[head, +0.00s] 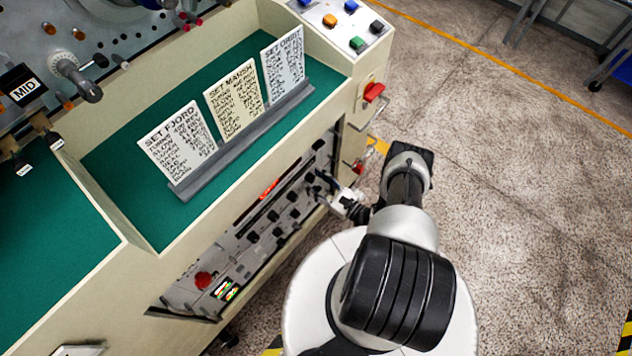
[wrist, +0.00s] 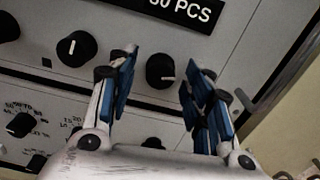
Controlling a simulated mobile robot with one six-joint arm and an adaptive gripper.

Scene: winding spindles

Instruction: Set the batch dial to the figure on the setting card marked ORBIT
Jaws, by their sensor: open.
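The ORBIT card (head: 283,64) stands at the right end of a row of three cards on the machine's green top; its small lines are too blurred to read. In the wrist view, my open gripper (wrist: 161,64) has its blue-padded fingers on either side of a round black knob (wrist: 160,71), apart from it. A black label (wrist: 185,9) above the knob ends in "0 PCS", its left part cut off. I cannot tell for certain that this knob is the batch dial. In the head view, my gripper (head: 340,198) is at the right part of the machine's front panel, its fingers hardly visible.
Another black knob with a white mark (wrist: 76,48) sits left of the fingers, and scaled dials (wrist: 20,124) are lower left. The FJORD card (head: 177,142) and MANSA-like card (head: 232,101) share the grey holder (head: 245,141). A red switch (head: 374,91) sticks out at the machine's corner.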

